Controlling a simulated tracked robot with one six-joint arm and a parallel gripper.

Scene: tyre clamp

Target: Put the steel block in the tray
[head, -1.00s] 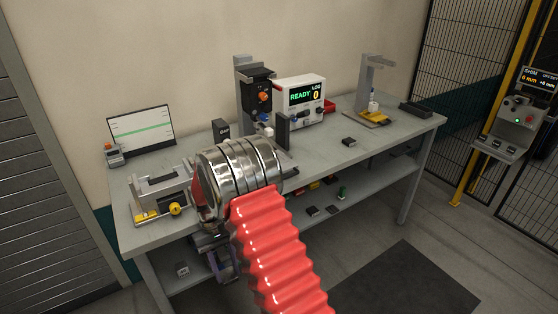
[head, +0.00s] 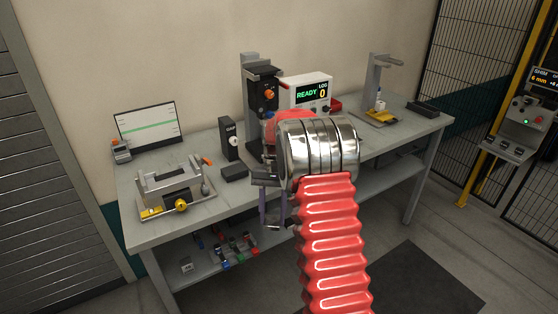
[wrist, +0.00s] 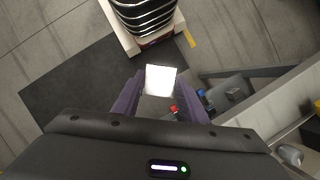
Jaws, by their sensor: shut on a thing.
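The steel block (wrist: 161,80) shows as a bright, nearly white square in the wrist view. My gripper (wrist: 159,92) has its two purple fingers shut on it, one at each side. In the head view, my gripper (head: 273,217) hangs at the front edge of the bench, fingers pointing down, partly behind my arm. The block cannot be made out there. A dark, low, tray-like piece (head: 423,108) lies at the bench's right back end, apart from my gripper. I cannot tell for sure that it is the tray.
A grey fixture with a yellow knob (head: 178,190) stands at the bench's left. A dark upright press (head: 262,90), a READY display (head: 308,93) and a grey stand (head: 378,80) stand at the back. Small coloured parts (head: 235,250) lie on the lower shelf. My arm hides the bench's middle.

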